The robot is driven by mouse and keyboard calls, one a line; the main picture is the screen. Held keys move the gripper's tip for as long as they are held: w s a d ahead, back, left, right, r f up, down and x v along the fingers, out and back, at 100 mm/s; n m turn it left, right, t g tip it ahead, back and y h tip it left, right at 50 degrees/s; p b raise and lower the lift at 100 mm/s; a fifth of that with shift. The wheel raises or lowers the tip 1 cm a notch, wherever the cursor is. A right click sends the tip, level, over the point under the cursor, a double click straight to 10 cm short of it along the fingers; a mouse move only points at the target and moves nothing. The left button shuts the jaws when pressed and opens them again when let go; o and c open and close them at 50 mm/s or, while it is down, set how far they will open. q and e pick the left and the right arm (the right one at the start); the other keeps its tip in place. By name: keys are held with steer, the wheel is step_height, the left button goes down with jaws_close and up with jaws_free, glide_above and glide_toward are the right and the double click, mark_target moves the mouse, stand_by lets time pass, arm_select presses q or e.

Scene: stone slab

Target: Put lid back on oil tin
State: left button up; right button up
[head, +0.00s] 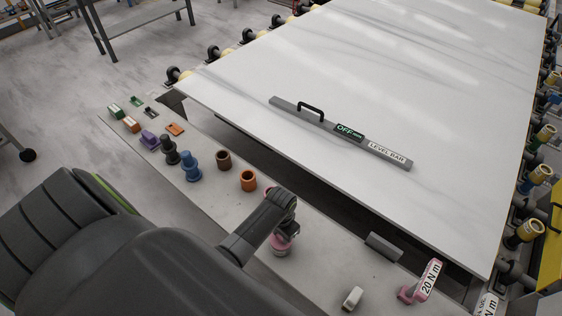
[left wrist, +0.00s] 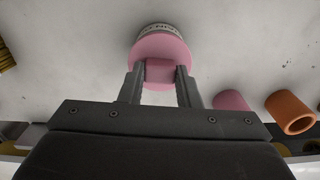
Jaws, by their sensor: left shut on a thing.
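My left gripper (head: 287,222) is shut on the raised grip of a round pink lid (head: 279,241), which also shows in the left wrist view (left wrist: 160,46). Directly beneath the lid is a pale tin (head: 281,252) with dark lettering round its side, seen in the left wrist view (left wrist: 158,28). The lid is over the tin's top and looks close to it or touching; I cannot tell whether it is fully seated. The gripper hides part of the lid in the head view. My right gripper is not in view.
Orange (head: 248,180), brown (head: 223,160), blue (head: 190,166) and other coloured pieces stand along the ledge to the left. A pink piece (left wrist: 231,100) is near the gripper. A white block (head: 352,298) and a 20 N m tag (head: 429,279) lie right. A level bar (head: 345,135) rests on the slab (head: 420,75).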

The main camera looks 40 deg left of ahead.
arm_select(q)
steer(key=o, duration=1.5)
steer(key=shift+r, duration=0.1)
steer(key=shift+r, duration=3.45)
steer(key=shift+c, duration=0.4)
jaws_close()
steer(key=shift+f, duration=0.15)
